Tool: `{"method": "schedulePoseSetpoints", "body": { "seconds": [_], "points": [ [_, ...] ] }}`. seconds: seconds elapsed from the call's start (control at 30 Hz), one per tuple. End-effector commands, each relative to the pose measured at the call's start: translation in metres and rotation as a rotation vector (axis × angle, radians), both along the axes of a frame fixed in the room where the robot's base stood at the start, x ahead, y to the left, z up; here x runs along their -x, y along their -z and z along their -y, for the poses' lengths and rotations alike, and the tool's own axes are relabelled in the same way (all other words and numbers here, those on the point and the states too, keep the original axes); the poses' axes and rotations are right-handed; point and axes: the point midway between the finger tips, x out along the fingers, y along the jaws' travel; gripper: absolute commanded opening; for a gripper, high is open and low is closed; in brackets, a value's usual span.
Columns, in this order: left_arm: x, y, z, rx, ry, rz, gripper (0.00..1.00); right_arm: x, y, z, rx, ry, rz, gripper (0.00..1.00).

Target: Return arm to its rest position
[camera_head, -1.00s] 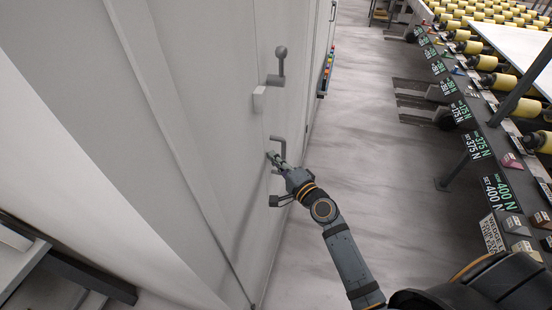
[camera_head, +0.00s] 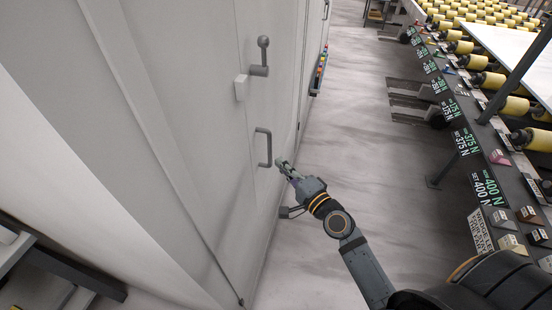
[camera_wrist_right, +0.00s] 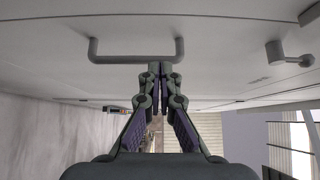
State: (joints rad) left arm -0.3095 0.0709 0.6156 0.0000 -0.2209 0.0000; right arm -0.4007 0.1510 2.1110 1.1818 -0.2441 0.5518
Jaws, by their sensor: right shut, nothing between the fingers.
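My right gripper (camera_head: 284,166) is shut and empty. In the head view it is just right of a grey U-shaped handle (camera_head: 267,148) on a pale cabinet wall (camera_head: 210,150), apart from it as far as I can tell. In the right wrist view, my gripper's fingers (camera_wrist_right: 158,72) meet at their tips, with the handle (camera_wrist_right: 135,60) beyond them. My left gripper is not in view.
A lever with a round knob (camera_head: 261,58) sits higher on the wall; it also shows in the wrist view (camera_wrist_right: 290,54). A roller conveyor (camera_head: 480,130) with labelled signs runs along the right. Clear grey floor (camera_head: 355,120) lies between.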

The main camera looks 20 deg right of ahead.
Motion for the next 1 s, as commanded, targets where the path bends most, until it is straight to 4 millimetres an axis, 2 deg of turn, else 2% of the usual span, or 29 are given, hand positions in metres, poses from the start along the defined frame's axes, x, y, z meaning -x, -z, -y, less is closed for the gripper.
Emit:
{"method": "schedulePoseSetpoints", "body": {
  "seconds": [0.1,0.23,0.5,0.67,0.77,0.87,0.9,0.97,1.0],
  "points": [
    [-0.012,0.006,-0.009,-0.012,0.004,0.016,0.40,0.022,0.004,0.004,0.004,-0.002,-0.003,0.00],
    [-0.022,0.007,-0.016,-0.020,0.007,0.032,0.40,0.036,0.002,0.007,0.003,-0.001,-0.002,0.00],
    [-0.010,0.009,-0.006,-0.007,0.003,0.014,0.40,0.040,0.000,0.008,0.000,0.000,-0.001,0.00],
    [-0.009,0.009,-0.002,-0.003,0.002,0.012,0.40,0.040,0.005,0.009,0.009,0.003,-0.007,0.00],
    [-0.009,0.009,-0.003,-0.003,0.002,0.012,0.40,0.036,0.037,0.017,0.080,0.021,-0.048,0.00],
    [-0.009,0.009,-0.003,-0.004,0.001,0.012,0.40,0.035,0.106,0.034,0.235,0.046,-0.144,0.00],
    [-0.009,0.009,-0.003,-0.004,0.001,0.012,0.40,0.038,0.142,0.042,0.315,0.050,-0.195,0.00],
    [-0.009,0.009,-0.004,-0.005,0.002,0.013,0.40,0.047,0.193,0.055,0.441,0.045,-0.270,0.00],
    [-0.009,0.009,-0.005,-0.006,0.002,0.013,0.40,0.056,0.228,0.062,0.522,0.034,-0.324,0.00]
  ]
}}
